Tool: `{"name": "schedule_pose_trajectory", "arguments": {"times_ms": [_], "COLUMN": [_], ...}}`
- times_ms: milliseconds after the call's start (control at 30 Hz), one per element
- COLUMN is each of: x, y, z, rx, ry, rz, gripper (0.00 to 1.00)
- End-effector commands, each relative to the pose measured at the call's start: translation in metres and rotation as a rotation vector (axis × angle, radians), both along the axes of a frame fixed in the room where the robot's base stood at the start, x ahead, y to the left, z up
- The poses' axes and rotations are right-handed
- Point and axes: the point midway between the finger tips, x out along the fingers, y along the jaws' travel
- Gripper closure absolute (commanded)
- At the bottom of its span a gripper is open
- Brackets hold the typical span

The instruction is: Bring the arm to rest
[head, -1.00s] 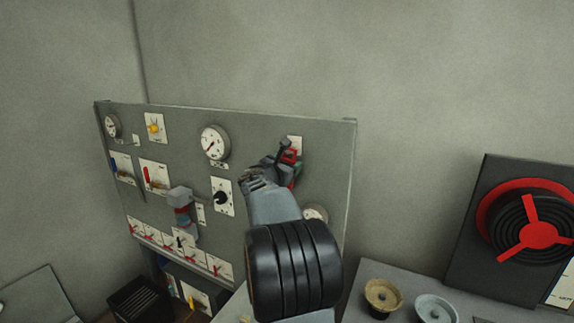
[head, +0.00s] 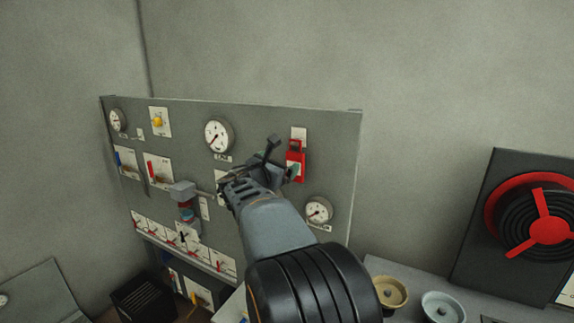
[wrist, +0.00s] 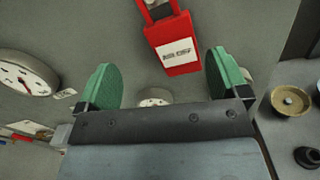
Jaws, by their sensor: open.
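My gripper (wrist: 165,85) is open, its two green finger pads apart with nothing held between them. In the head view my gripper (head: 262,165) is in front of the grey panel (head: 265,115), just left of a red padlock (head: 294,163). The padlock hangs from a white plate on the panel. In the wrist view the red padlock (wrist: 174,45) with a white label is beyond the fingertips and apart from both pads. My gripper and forearm hide part of the panel's middle.
The panel carries gauges, such as a round gauge (head: 219,135) and a lower gauge (head: 318,211), and several switches. A grey lever housing (head: 183,192) juts out left of my gripper. The wall above is clear.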

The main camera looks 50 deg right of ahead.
Motion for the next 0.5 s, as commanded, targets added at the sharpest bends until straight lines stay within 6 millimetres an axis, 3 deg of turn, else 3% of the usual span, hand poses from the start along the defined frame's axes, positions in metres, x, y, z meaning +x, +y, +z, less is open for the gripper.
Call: {"name": "schedule_pose_trajectory", "arguments": {"times_ms": [200,500], "x": [-0.01,-0.016], "y": [0.036,0.055], "z": [-0.001,0.0], "rx": [-0.001,0.001], "ry": [-0.001,0.001], "rz": [0.002,0.0], "gripper": [0.07,0.07]}}
